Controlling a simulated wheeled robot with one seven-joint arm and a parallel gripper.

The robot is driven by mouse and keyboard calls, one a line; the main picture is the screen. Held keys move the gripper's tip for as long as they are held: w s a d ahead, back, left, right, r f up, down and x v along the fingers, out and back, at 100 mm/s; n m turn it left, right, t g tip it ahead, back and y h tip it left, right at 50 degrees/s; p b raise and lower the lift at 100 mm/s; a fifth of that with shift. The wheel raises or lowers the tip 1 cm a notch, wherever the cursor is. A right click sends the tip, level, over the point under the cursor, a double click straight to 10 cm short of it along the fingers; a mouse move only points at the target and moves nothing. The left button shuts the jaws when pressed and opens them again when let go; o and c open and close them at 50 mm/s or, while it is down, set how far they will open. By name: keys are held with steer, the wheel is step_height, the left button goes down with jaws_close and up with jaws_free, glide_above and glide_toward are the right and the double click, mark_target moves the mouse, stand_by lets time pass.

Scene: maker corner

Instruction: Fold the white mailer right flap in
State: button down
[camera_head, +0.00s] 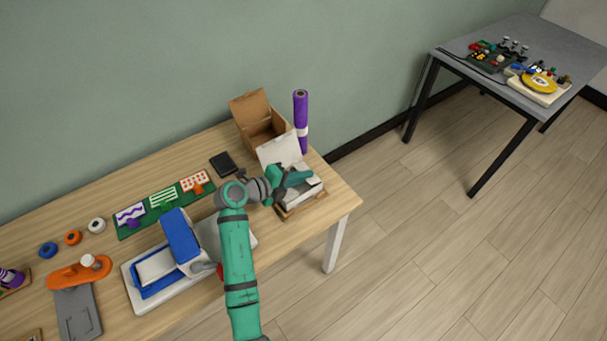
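The white mailer (280,150) stands near the right end of the wooden table, with one white panel raised at its back. Its lower part shows beside and below my gripper, on a brown base (301,208). My gripper (300,178) is over the mailer, in front of the raised panel. The fingers look close to the mailer's upper edge, but I cannot tell whether they touch it. The gripper and wrist hide much of the mailer's left side and inside. The right flap is too small to make out clearly.
An open brown box (262,126) and a purple roll (300,120) stand behind the mailer. A dark flat item (223,164) lies to the left. A blue and white device (180,240) is at the front left. The table's right edge (345,196) is close by.

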steer(key=shift+s+a+f, duration=0.1)
stand_by(0.4)
steer(key=c, duration=2.5)
jaws_free()
steer(key=o, duration=0.5)
steer(key=shift+w, duration=0.2)
